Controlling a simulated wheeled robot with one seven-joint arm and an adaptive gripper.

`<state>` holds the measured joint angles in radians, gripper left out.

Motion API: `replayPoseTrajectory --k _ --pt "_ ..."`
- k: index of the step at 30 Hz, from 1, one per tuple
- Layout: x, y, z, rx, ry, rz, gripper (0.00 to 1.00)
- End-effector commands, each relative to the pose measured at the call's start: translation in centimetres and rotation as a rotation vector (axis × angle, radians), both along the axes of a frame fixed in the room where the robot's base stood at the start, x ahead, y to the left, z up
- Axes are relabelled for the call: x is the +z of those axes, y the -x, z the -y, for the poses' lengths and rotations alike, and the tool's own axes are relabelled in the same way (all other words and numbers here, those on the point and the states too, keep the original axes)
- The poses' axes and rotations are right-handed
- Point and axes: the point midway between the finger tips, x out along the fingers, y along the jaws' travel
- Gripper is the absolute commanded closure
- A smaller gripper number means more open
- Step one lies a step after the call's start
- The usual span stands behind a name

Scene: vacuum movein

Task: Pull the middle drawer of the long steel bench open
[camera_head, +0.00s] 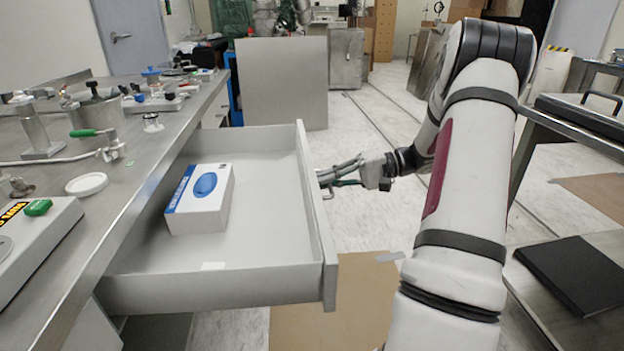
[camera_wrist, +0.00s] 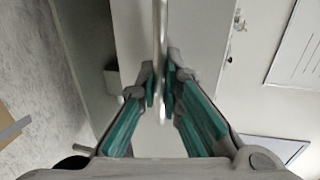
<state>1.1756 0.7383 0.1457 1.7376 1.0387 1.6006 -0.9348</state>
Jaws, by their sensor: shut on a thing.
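The middle drawer (camera_head: 235,287) of the long steel bench (camera_head: 150,165) stands well out from the bench in the head view. A white and blue box (camera_head: 200,205) lies inside it, towards the bench side. My gripper (camera_head: 328,180) is at the outer face of the drawer front. In the wrist view my gripper (camera_wrist: 160,85) has its fingers closed on the drawer handle (camera_wrist: 161,45), a thin bar between the two fingertips. The drawer front hides most of the handle in the head view.
Jars, a white lid (camera_head: 86,184) and tools stand on the bench top. A steel cart with a black folder (camera_head: 577,272) is to the right of my arm. A brown sheet (camera_head: 350,300) lies on the floor.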

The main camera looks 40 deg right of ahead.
Motion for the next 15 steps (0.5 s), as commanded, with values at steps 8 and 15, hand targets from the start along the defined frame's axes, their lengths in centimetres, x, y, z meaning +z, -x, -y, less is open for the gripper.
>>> replayPoseTrajectory --k 8,15 --pt "-0.10 0.34 0.44 0.001 0.000 -0.002 1.00" --pt "-0.10 0.31 0.42 0.001 0.000 -0.002 0.86"
